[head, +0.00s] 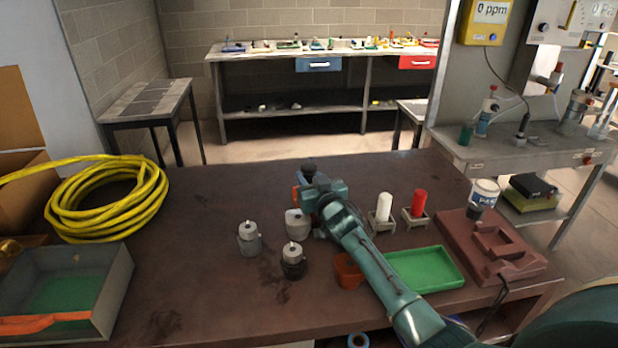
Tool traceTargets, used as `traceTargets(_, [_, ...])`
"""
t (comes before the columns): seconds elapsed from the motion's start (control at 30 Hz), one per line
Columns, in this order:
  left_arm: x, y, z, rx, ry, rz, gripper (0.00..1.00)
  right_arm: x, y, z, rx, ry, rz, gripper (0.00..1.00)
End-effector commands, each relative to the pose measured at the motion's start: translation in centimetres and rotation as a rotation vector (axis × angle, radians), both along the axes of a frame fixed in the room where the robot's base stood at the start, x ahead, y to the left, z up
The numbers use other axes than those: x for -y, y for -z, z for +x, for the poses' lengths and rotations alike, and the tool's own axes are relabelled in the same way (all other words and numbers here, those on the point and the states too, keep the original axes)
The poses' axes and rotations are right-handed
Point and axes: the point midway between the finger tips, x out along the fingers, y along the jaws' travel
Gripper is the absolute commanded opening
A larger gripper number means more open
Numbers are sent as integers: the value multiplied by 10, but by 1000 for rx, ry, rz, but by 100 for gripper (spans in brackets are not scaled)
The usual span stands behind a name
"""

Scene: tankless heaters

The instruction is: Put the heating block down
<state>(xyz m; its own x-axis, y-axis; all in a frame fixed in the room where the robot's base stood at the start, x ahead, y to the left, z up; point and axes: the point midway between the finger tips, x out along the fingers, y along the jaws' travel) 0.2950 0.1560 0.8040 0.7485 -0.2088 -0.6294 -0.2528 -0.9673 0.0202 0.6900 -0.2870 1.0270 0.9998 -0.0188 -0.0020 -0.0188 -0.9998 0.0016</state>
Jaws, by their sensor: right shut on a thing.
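My right gripper (305,212) is over the middle of the brown table, its arm coming in from the lower right. Its wrist hides much of the jaws. It is shut on a light grey metal block with a small top, which I take as the heating block (296,225). I cannot tell whether the block touches the table. Two similar grey metal pieces stand close by, one to the left (249,240) and one with a dark base in front (293,262). My left gripper is not in view.
On the table (200,290), a green tray (425,268), a small orange-brown cup (348,270), white (384,207) and red (419,203) cylinders in holders and a red-brown fixture (510,262) lie right. A yellow hose coil (105,200) and grey bin (105,285) lie left. The left-centre is clear.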

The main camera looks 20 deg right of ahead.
Motion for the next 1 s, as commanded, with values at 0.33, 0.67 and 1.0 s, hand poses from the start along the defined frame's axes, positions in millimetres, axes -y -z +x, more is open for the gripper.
traceTargets(0.33, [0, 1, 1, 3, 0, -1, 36, 0, 2, 0, -1, 0, -1, 45])
traceTargets(0.67, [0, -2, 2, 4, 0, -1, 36, 0, -1, 0, 0, 0, -1, 49])
traceTargets(1.0, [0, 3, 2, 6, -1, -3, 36, 0, 2, -38, -2, 0, 0, 49])
